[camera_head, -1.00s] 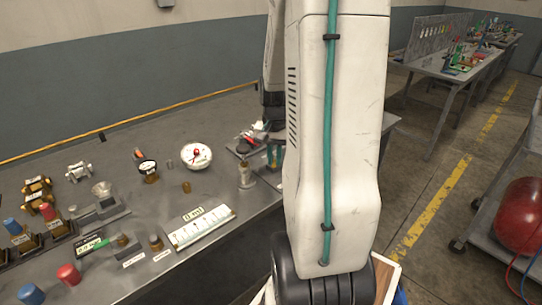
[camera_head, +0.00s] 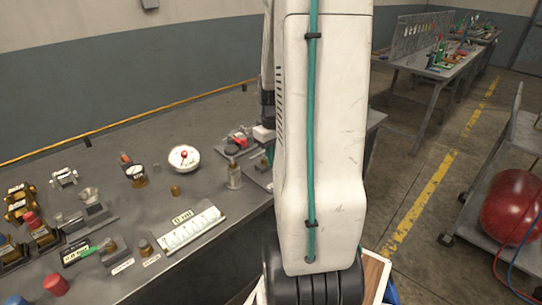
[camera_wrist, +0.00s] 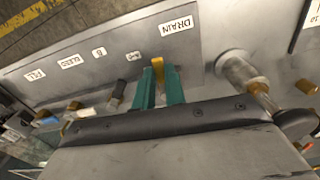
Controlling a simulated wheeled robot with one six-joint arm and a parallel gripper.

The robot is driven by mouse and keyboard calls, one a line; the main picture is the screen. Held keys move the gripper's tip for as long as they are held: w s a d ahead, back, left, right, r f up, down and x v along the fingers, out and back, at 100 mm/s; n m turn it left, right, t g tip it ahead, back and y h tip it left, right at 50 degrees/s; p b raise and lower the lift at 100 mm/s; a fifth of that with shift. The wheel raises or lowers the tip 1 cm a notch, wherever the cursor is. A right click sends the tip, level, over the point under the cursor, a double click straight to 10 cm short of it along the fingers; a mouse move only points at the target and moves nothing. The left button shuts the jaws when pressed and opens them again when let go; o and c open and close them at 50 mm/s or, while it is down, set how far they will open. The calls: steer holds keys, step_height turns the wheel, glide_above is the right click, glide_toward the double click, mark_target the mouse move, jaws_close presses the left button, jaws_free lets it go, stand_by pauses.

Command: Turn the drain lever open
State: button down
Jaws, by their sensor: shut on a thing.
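The drain lever (camera_wrist: 158,66) is a yellow handle below the DRAIN label (camera_wrist: 177,27) on a grey panel in the wrist view. My gripper (camera_wrist: 159,76) has its two teal fingers on either side of the lever, shut on it. The lever's lower part is hidden between the fingers and behind the dark gripper body. In the head view my white arm stands in front, and I cannot make out the lever or the fingertips there.
A dark-handled lever (camera_wrist: 117,88) stands left of my fingers, with more fittings further left. A round metal fitting (camera_wrist: 236,70) is on the right. In the head view, gauges, valves and a white labelled strip (camera_head: 190,229) crowd the grey bench (camera_head: 150,205).

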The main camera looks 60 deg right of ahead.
steer(key=shift+d+n, duration=0.2)
steer(key=shift+n, duration=0.2)
steer(key=c, duration=1.5)
jaws_free()
steer(key=shift+o, duration=0.2)
step_height(320, 180, up, 8)
steer(key=shift+f, duration=0.1)
